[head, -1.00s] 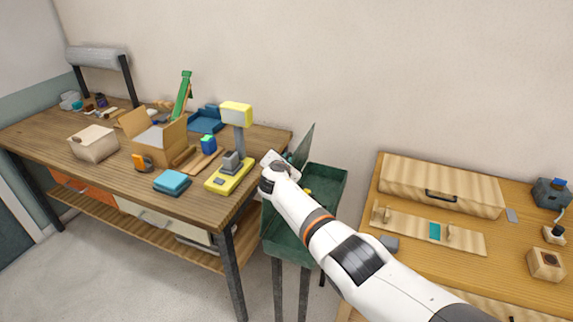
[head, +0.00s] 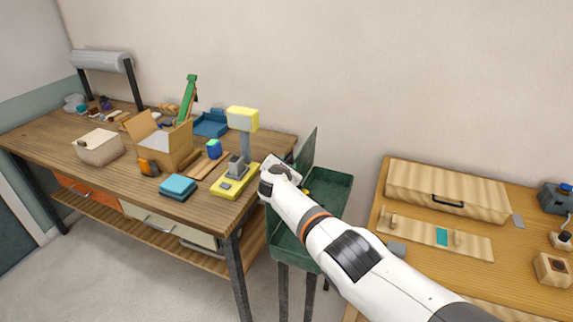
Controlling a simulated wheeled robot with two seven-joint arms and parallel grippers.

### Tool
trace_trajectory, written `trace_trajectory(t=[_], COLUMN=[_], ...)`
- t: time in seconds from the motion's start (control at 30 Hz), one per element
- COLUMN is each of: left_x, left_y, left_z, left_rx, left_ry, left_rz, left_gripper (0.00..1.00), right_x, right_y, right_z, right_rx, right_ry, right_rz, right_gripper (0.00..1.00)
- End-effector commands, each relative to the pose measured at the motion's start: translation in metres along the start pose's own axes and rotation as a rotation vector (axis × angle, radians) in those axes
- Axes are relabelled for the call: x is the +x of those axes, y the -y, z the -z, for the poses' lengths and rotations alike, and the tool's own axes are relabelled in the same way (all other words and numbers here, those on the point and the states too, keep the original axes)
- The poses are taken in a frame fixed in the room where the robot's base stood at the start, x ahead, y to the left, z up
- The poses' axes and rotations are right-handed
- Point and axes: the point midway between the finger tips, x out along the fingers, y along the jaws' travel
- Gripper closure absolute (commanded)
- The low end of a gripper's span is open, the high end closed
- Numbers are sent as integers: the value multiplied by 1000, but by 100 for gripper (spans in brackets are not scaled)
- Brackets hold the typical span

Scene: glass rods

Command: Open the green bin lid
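The green bin (head: 340,188) stands on dark legs between two wooden tables. Its lid (head: 306,149) stands raised, nearly upright, at the back left of the bin. My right arm reaches in from the lower right across the bin. A small yellow thing shows inside the bin, partly hidden by my arm. My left gripper is out of view.
The right table (head: 400,274) holds a wooden case (head: 450,184) and a wooden board (head: 420,232).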

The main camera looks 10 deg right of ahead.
Motion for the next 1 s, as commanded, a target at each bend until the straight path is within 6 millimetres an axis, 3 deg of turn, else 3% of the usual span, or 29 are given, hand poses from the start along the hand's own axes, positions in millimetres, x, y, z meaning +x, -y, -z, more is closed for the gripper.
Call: trace_trajectory(t=[0.2,0.37,0.57,1.0], left_x=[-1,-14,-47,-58], left_y=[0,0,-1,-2], left_z=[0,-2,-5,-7], left_rx=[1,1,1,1], left_ry=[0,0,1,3], left_rz=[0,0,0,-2], left_gripper=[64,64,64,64], right_x=[0,-8,-34,-94], right_y=[1,3,4,0], right_z=[2,4,7,0], right_rx=[0,1,2,2], right_ry=[-1,-2,1,0], right_rz=[2,2,2,3], right_gripper=[67,67,67,67])
